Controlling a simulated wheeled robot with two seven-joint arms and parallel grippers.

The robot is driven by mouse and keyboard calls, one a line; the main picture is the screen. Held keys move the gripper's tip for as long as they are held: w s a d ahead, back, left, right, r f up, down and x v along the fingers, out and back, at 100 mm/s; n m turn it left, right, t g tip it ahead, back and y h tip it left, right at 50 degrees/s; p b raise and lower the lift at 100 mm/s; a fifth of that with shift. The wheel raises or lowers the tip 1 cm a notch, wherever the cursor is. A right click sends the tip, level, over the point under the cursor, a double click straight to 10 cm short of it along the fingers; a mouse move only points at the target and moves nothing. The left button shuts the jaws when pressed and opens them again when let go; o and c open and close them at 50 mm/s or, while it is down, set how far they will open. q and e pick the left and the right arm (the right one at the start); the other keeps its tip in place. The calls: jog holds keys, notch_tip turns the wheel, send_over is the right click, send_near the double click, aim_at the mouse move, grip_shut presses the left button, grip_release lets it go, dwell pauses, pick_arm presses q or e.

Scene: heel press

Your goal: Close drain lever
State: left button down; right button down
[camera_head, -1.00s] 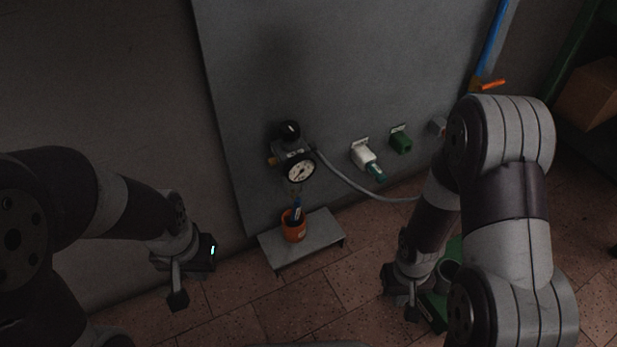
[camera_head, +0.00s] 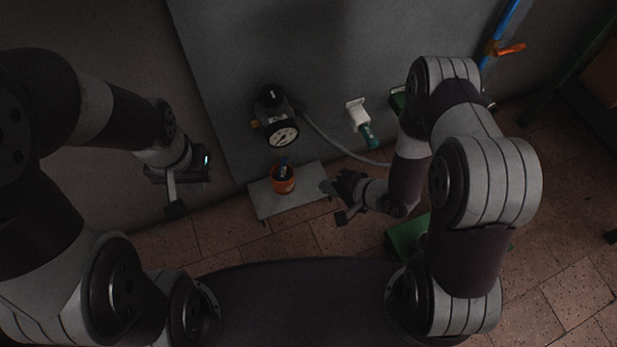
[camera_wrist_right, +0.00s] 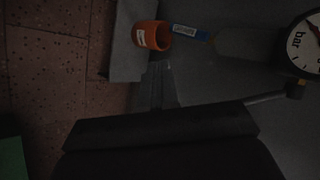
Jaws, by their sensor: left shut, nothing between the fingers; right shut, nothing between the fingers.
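A blue labelled handle (camera_head: 283,168), which looks like the drain lever, hangs below the regulator with the dial gauge (camera_head: 282,137). In the right wrist view the blue handle (camera_wrist_right: 188,32) points from a small brass part towards the mouth of an orange cup (camera_wrist_right: 152,36). The orange cup (camera_head: 284,184) stands on a low grey step (camera_head: 263,205). My right gripper (camera_head: 328,188) is shut and empty, right of the cup and apart from the handle. Its fingers (camera_wrist_right: 158,85) show in the wrist view. My left gripper (camera_head: 175,207) is shut and empty, left of the step.
A grey hose (camera_head: 335,147) runs right from the regulator. A white and green fitting (camera_head: 360,124) is on the grey panel (camera_head: 230,60). An orange lever (camera_head: 511,49) sits on a blue pipe (camera_head: 502,25). A green box (camera_head: 400,237) lies on the tiled floor.

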aim_at(282, 168)
jog(key=w+a+r+b+x, duration=0.1)
jog(key=r+b+x, duration=0.1)
jog(key=b+x, duration=0.6)
jog(key=x, duration=0.4)
jog(key=shift+a, duration=0.25)
